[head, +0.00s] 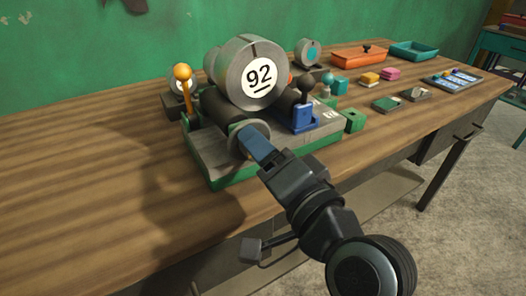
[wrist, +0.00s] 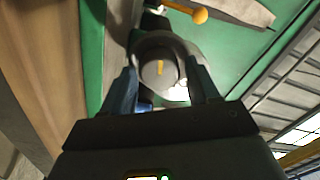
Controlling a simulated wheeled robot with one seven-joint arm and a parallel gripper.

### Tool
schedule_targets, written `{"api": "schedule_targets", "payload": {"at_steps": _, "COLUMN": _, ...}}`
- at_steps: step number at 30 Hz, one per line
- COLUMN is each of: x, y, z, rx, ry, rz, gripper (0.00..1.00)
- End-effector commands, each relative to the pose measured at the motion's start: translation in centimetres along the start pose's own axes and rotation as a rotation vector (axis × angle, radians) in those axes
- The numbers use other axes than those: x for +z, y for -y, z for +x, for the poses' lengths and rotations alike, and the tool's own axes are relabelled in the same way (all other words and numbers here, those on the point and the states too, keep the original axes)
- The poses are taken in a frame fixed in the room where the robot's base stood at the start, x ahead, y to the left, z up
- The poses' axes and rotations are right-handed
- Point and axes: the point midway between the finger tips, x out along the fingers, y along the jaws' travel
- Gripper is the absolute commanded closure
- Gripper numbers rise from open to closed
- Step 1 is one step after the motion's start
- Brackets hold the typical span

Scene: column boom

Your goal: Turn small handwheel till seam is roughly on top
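The large grey roll (head: 245,73) lies on dark rollers, its round white label reading 92 nearly upright. A dark seam line (head: 254,49) shows at the top of its end face. The small handwheel (head: 262,128) is a grey disc at the front left of the stand, partly hidden by my gripper (head: 254,143). In the wrist view the handwheel (wrist: 160,72) has a yellow mark on its hub. The fingers of my gripper (wrist: 162,88) are at either side of the wheel, far apart. I cannot tell whether they touch its rim.
The green-edged stand (head: 215,158) carries an orange-knobbed lever (head: 184,90) at left and a blue block with a black-knobbed lever (head: 304,117) at right. An orange tray (head: 360,58), a teal tray (head: 413,50) and small blocks lie further right. The bench (head: 70,170) is bare at left.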

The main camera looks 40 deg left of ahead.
Motion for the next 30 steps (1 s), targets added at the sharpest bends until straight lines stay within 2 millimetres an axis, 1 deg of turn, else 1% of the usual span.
{"api": "schedule_targets", "payload": {"at_steps": 1, "x": 0.0, "y": 0.0, "z": -0.01, "rx": 0.0, "ry": 0.0, "rz": 0.0, "gripper": 0.45}}
{"api": "schedule_targets", "payload": {"at_steps": 12, "x": 0.0, "y": -0.03, "z": -0.03, "rx": 0.001, "ry": 0.0, "rz": 0.0, "gripper": 0.81}}
{"api": "schedule_targets", "payload": {"at_steps": 14, "x": 0.0, "y": -0.03, "z": -0.03, "rx": 0.001, "ry": 0.0, "rz": 0.0, "gripper": 0.85}}
{"api": "schedule_targets", "payload": {"at_steps": 23, "x": 0.0, "y": -0.18, "z": -0.05, "rx": 0.001, "ry": -0.001, "rz": -0.053, "gripper": 0.85}}
{"api": "schedule_targets", "payload": {"at_steps": 30, "x": 0.05, "y": -0.31, "z": -0.04, "rx": 0.002, "ry": 0.0, "rz": -0.201, "gripper": 0.85}}
